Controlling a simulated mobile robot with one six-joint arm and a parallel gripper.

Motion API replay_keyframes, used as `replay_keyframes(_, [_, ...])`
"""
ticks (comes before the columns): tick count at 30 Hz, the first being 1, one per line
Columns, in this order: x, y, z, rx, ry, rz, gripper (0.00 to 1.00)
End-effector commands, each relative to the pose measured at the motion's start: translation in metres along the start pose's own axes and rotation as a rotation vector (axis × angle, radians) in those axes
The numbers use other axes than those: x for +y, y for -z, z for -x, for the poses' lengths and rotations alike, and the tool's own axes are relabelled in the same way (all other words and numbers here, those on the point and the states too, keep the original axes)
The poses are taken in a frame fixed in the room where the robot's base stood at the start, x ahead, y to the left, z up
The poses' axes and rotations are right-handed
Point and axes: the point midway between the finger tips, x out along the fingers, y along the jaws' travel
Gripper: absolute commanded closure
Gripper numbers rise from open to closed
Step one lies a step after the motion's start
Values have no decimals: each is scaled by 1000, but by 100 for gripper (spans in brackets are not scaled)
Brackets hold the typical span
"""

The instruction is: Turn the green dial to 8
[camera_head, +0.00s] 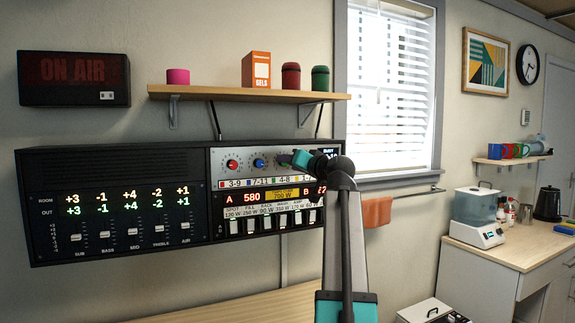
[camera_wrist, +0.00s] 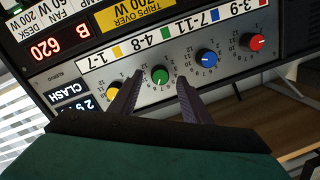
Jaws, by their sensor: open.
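The green dial (camera_wrist: 160,75) sits on the grey panel in the wrist view, between a yellow dial (camera_wrist: 114,92) and a blue dial (camera_wrist: 206,62). It has a small white pointer mark and small numbers around it; I cannot surely read which number it points at. My gripper (camera_wrist: 160,78) is open, with one finger to each side of the green dial; I cannot tell whether they touch it. In the head view my gripper (camera_head: 287,158) is at the panel just right of the blue dial (camera_head: 259,163) and hides the green dial.
A red dial (camera_wrist: 256,42) is further right in the wrist view. A label strip (camera_head: 265,182) with coloured squares and number ranges runs below the dials, above red and yellow displays. White switches (camera_head: 267,222) and sliders (camera_head: 131,231) are lower. A wooden shelf (camera_head: 240,93) is above.

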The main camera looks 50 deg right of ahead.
Motion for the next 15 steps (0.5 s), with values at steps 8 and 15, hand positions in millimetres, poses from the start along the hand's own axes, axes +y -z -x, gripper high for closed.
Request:
replay_keyframes(8, [0, -2, 44, 3, -2, 1, 56])
replay_keyframes(15, [0, -2, 82, 2, -1, 1, 56])
